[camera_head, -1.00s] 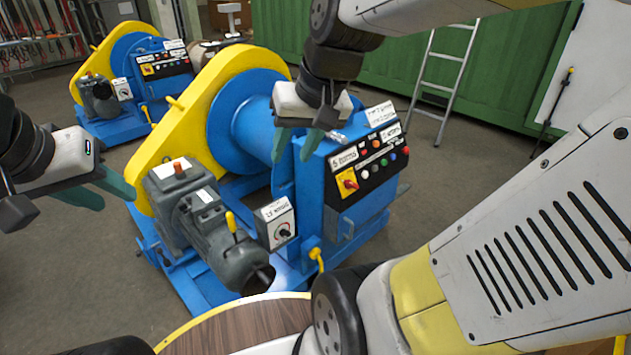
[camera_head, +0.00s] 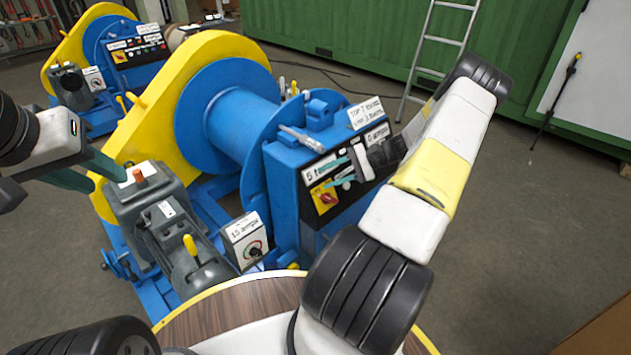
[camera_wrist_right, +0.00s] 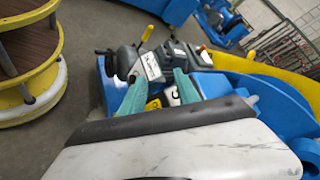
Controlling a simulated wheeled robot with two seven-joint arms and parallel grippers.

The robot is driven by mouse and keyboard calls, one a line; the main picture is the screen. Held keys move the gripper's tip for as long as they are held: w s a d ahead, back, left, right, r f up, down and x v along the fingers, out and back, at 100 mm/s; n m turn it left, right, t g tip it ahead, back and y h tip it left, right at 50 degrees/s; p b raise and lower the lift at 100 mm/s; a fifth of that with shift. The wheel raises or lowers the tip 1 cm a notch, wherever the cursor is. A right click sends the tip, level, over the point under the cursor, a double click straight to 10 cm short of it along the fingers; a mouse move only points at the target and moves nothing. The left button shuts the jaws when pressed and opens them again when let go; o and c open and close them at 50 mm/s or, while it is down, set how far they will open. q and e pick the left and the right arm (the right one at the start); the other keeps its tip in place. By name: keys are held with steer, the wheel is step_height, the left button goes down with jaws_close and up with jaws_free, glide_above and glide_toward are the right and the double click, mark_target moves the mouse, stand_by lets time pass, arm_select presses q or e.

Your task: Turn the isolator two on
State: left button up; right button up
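The near blue machine has a black control panel with a yellow switch plate and red knob (camera_head: 326,198) at its left end. The label above it is partly covered and I cannot read its number. My right gripper (camera_head: 342,174) is in front of the panel, just above and right of the red knob, its teal fingers apart with nothing seen between them. In the right wrist view its fingers (camera_wrist_right: 157,92) are spread too. I cannot tell whether they touch the panel. My left gripper (camera_head: 85,173) is open and empty at the left, beside the grey motor.
A grey box with a dial (camera_head: 246,241) stands below the panel, beside the grey motor (camera_head: 160,205). A second similar machine (camera_head: 105,55) stands behind at the left. A ladder (camera_head: 437,60) leans by the green container (camera_head: 330,30). A round wooden top (camera_head: 225,320) is in front.

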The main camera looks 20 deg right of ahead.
mark_target(333, 200)
steer(key=s+d+f+m+t, duration=0.3)
steer(key=d+f+m+t, duration=0.5)
steer(key=f, duration=0.5)
steer(key=shift+n, duration=0.5)
steer(key=shift+x, duration=3.55)
steer(key=shift+w+d+f, duration=0.1)
steer(key=shift+w, duration=0.05)
jaws_close()
